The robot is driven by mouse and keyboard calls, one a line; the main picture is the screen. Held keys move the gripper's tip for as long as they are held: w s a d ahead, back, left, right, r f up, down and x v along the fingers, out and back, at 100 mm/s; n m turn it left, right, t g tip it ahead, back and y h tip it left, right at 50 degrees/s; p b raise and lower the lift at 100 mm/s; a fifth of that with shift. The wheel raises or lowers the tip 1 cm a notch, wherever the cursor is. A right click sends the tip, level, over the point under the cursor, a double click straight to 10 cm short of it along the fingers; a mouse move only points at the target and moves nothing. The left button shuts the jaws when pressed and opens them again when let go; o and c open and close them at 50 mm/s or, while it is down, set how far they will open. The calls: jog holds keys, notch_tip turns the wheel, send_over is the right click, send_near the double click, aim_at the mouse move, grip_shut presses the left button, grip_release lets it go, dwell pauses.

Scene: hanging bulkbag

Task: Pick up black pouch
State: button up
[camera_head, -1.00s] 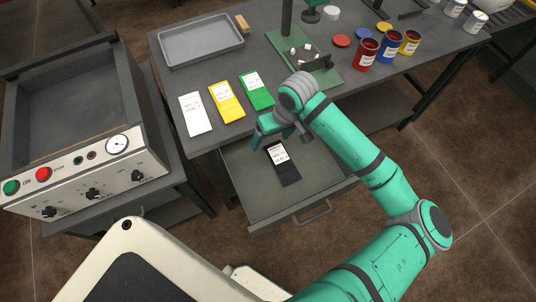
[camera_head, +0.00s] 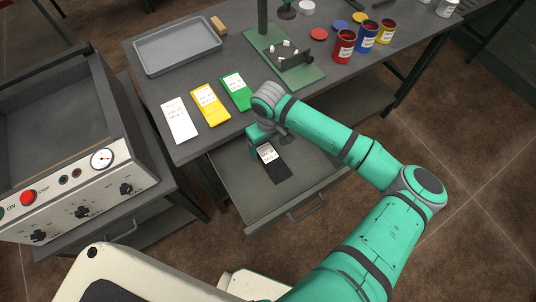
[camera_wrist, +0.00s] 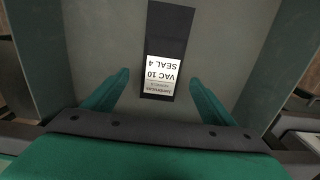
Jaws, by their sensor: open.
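The black pouch (camera_head: 279,171) with a white label lies flat in the open drawer (camera_head: 245,203) below the table. In the wrist view the pouch (camera_wrist: 165,32) lies between and beyond my two fingertips, and its label reads "VAC 10 SEAL 4". My gripper (camera_wrist: 158,82) is open and empty, with one green finger on each side of the pouch's label end. In the head view my gripper (camera_head: 265,136) is over the back part of the drawer, and its fingers are partly hidden by the wrist. The gap between fingers and pouch is hard to judge.
White (camera_head: 179,120), yellow (camera_head: 211,104) and green (camera_head: 236,91) pouches lie on the table beside a grey tray (camera_head: 143,61). Paint cans (camera_head: 343,47) stand at the back right. A control box (camera_head: 85,195) is at left. Drawer walls surround the black pouch.

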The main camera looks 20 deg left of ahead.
aim_at(268, 153)
jog(key=shift+s+f, duration=0.15)
jog(key=shift+f, duration=1.7)
jog(key=c, duration=1.2)
jog(key=shift+r, duration=0.15)
